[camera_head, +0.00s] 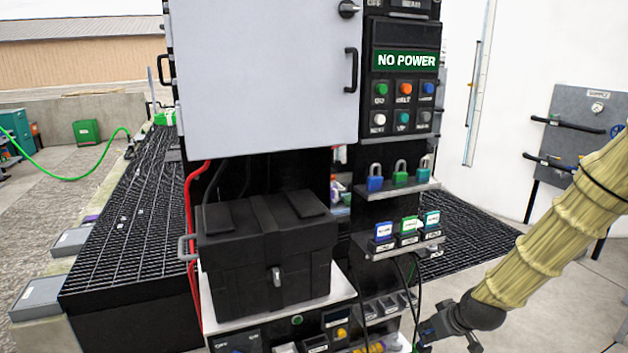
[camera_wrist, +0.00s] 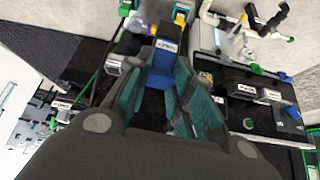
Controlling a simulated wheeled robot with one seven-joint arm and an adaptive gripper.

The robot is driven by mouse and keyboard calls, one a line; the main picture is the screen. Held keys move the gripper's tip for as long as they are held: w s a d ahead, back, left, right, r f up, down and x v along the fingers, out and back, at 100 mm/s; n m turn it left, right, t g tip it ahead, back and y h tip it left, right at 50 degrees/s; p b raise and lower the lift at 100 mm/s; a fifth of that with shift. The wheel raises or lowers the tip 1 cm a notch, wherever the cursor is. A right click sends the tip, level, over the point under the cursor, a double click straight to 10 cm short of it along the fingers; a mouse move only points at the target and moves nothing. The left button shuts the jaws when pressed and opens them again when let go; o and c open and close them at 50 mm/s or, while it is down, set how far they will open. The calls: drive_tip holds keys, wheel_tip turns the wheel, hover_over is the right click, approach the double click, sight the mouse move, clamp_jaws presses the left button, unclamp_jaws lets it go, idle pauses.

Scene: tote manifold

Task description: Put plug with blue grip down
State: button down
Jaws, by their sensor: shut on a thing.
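My gripper (camera_head: 428,329) is low in the head view, right of the black column and near the bottom edge. In the wrist view my gripper (camera_wrist: 161,80) has its teal-lined fingers closed around the plug with blue grip (camera_wrist: 165,66). A white label shows on its upper part. The lower end of the plug is hidden between the fingers. In the head view I cannot make out the plug.
A black case (camera_head: 262,255) sits on a white shelf left of my gripper. Padlocks (camera_head: 400,173) and labelled blocks (camera_head: 408,228) stand on small shelves above. A panel (camera_head: 404,62) reads NO POWER. In the wrist view a dark box (camera_wrist: 250,100) with labels lies right.

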drive_tip(key=s+a+f+m+h+p, duration=0.1)
drive_tip(key=s+a+f, duration=0.2)
drive_tip(key=a, duration=0.3)
drive_tip(key=s+a+f+m+p, duration=0.1)
drive_tip(key=s+a+f+m, duration=0.1)
drive_tip(key=s+a, duration=0.4)
drive_tip(key=shift+s+a+f+h+p, duration=0.15)
drive_tip(key=shift+a+f+h+p, duration=0.25)
drive_tip(key=shift+a+f, duration=0.3)
drive_tip(key=shift+d+f, duration=0.1)
drive_tip(key=shift+d, duration=0.1)
